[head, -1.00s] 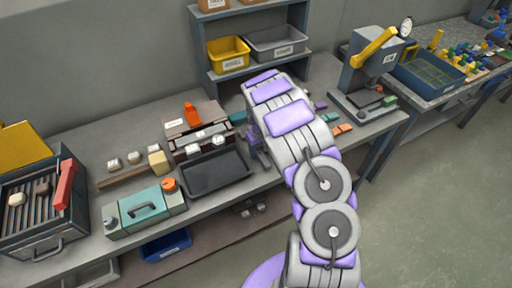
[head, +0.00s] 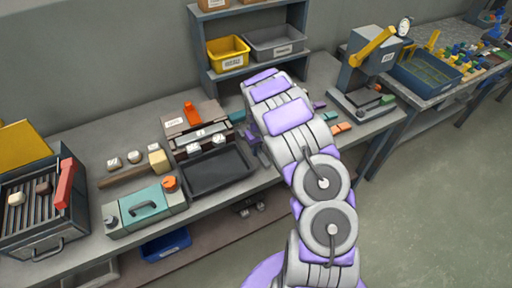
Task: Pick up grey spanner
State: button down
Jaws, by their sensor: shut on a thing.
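My gripper (head: 253,138) shows only in part, as a small purple piece beside the right end of the black tray (head: 218,190). My own arm covers most of it. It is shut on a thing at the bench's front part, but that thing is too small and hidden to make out. I cannot clearly see the grey spanner anywhere in the head view.
The bench holds a brown machine with an orange lever (head: 191,114), a teal case (head: 143,206), a wooden-handled mallet (head: 130,175) and a grill with a red handle (head: 64,184). A press (head: 366,75) stands right. A shelf (head: 199,55) holds yellow and grey bins.

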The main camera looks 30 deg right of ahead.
aim_at(259, 150)
notch_tip(259, 150, up, 10)
jog(key=p, duration=0.2)
jog(key=shift+d, duration=0.1)
dwell(2.0)
dwell(0.3)
